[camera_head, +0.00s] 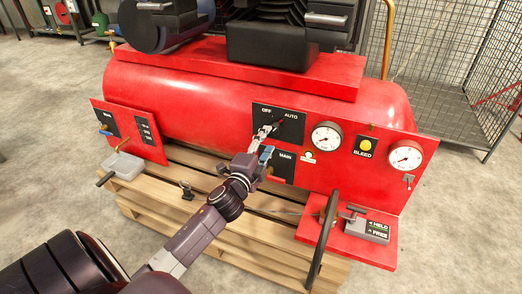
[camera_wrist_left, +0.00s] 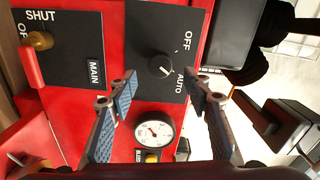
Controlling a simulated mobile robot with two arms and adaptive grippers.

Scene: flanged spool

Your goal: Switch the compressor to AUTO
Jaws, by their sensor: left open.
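The OFF/AUTO selector is a round dark knob (camera_wrist_left: 161,66) on a black plate (camera_head: 278,121) on the red compressor (camera_head: 220,95). Its small white mark appears to point toward the AUTO side in the left wrist view, but it is too small to be certain. My left gripper (camera_head: 266,132) is in front of the plate and partly covers it in the head view. In the left wrist view its two fingers (camera_wrist_left: 165,92) are open and apart, with the knob seen ahead of the gap between them. Nothing is between the fingers. My right gripper is not in view.
Below the selector is a MAIN valve plate (camera_head: 285,164) with a red lever (camera_wrist_left: 32,68). To its right are a gauge (camera_head: 327,138), a yellow BLEED button (camera_head: 365,146) and a second gauge (camera_head: 404,156). A dark handwheel (camera_head: 322,240) stands in front. A wooden pallet (camera_head: 160,204) lies below.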

